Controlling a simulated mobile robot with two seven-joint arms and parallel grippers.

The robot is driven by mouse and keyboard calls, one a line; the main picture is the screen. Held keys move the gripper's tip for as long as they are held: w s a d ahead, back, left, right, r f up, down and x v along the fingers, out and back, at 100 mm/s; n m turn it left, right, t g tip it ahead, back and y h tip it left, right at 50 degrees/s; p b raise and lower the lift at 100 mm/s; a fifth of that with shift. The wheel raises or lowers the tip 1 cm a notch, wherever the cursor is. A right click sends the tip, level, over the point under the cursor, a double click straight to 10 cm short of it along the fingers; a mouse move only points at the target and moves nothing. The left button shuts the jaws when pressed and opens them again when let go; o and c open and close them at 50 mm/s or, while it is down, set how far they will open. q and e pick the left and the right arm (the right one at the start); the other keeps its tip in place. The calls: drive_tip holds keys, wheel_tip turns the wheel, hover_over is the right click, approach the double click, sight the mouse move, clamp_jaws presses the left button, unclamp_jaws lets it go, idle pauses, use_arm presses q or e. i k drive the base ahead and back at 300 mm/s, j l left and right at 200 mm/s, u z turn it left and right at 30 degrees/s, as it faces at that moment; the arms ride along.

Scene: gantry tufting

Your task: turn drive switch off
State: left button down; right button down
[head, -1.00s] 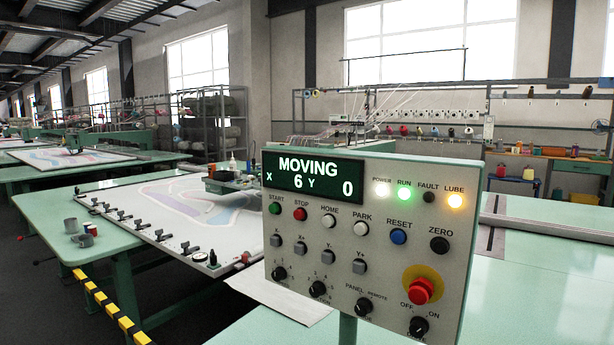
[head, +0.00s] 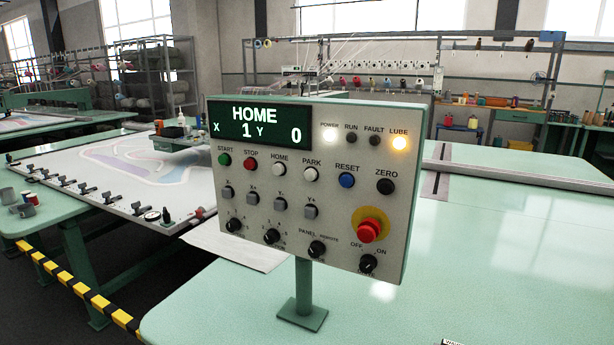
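The drive switch (head: 368,263) is a black rotary knob at the lower right of the control panel (head: 330,232), under the red emergency stop button (head: 369,230). OFF is printed to its upper left and ON to its upper right. The knob's pointer is too small to read surely. The display (head: 261,129) reads HOME, X 1, Y 0. The POWER lamp (head: 331,136) is lit white and the LUBE lamp (head: 399,143) amber; RUN and FAULT are dark. Neither of my grippers is in view.
The panel stands on a post with a square foot (head: 302,312) on a pale green table (head: 480,270). A tufting frame with fabric (head: 130,170) lies behind left. Yellow-black striped edging (head: 75,292) runs at lower left. The table right of the panel is mostly clear.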

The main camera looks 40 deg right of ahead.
sight(368, 263)
drive_tip(key=z, duration=1.25)
